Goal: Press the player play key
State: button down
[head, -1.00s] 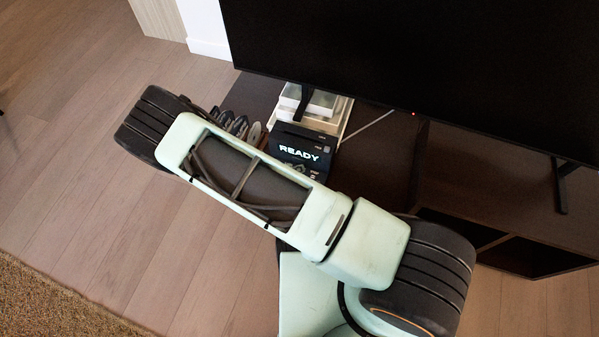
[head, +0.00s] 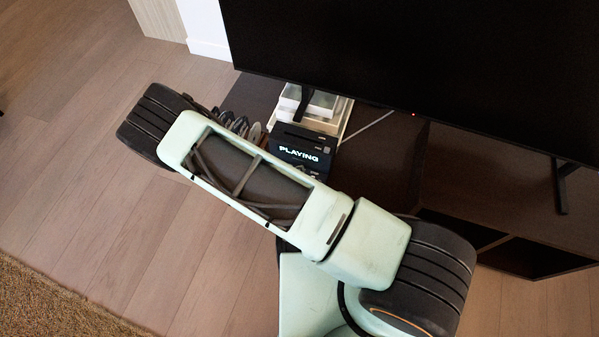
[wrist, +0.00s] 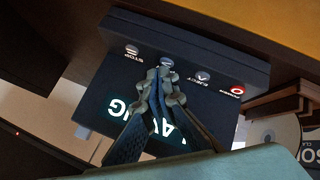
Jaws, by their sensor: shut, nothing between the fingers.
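The player (head: 292,133) is a dark box on the low cabinet, and its display reads "PLAYING" in the head view. In the wrist view the player (wrist: 205,45) shows a row of round keys: a stop key (wrist: 131,51), an eject key (wrist: 203,77) and a power key (wrist: 237,90) with a red ring. Between stop and eject is another key (wrist: 167,61), mostly covered by my fingertips; its label is hidden. My gripper (wrist: 164,76) is shut and empty, with its tips at that key. Actual contact is hard to tell. My arm hides the gripper in the head view.
A large television (head: 420,60) stands on the dark cabinet (head: 375,160) behind and right of the player. White boxes (head: 320,112) sit behind the player. Several discs or cases (head: 238,125) stand beside it, and a disc (wrist: 275,132) shows in the wrist view.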

aim_at(305, 158)
jog(key=shift+r, duration=0.5)
notch_tip(305, 158, up, 5)
jog(key=p, duration=0.4)
dwell(0.9)
